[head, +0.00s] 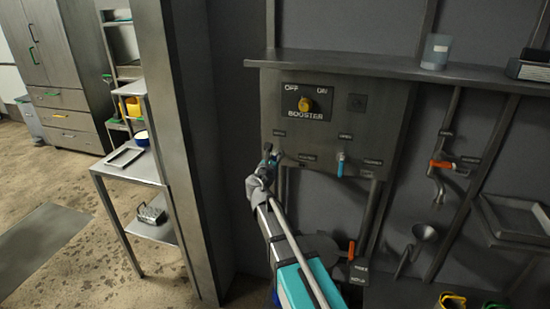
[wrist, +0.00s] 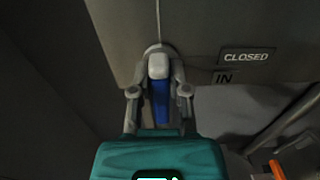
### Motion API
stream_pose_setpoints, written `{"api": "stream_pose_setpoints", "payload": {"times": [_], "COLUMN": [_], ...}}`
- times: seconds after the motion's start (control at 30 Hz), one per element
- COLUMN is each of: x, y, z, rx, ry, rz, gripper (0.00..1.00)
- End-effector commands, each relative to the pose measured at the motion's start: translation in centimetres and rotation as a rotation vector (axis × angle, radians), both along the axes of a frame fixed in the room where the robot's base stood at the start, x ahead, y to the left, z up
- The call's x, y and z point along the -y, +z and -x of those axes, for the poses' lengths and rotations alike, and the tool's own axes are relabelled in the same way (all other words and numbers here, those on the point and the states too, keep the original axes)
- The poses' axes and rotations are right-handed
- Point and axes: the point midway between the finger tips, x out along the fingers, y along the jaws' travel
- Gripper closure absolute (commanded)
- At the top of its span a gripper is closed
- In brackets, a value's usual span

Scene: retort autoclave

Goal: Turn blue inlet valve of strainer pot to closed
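The blue inlet valve handle (wrist: 159,104) shows in the wrist view, running down from its pale grey hub (wrist: 158,62) rather than across toward the CLOSED label (wrist: 246,56). A small IN label (wrist: 224,77) sits under that one. My gripper (wrist: 160,75) has one finger on each side of the handle, with the tips near the hub. Whether the fingers press on it is unclear. In the head view my gripper (head: 266,160) is at the left valve of the panel, and mostly hides it.
A second valve with a light blue upright handle (head: 340,164) is to the right on the same panel. A yellow BOOSTER knob (head: 305,105) is above. A shelf (head: 385,68) runs over the panel. An orange-handled tap (head: 440,164) is farther right. A grey post (head: 178,150) stands left.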

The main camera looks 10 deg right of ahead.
Motion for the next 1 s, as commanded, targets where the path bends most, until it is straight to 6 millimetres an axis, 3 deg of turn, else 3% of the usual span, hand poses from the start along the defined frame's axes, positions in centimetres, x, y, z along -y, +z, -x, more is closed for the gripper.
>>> {"api": "stream_pose_setpoints", "payload": {"times": [0.57, 1.0], "x": [0.15, 0.66], "y": [-0.01, -0.14], "z": [0.05, 0.3], "rx": [0.022, 0.147], "ry": [-0.002, -0.002], "rz": [-0.042, -0.296], "gripper": [1.0, 1.0]}}
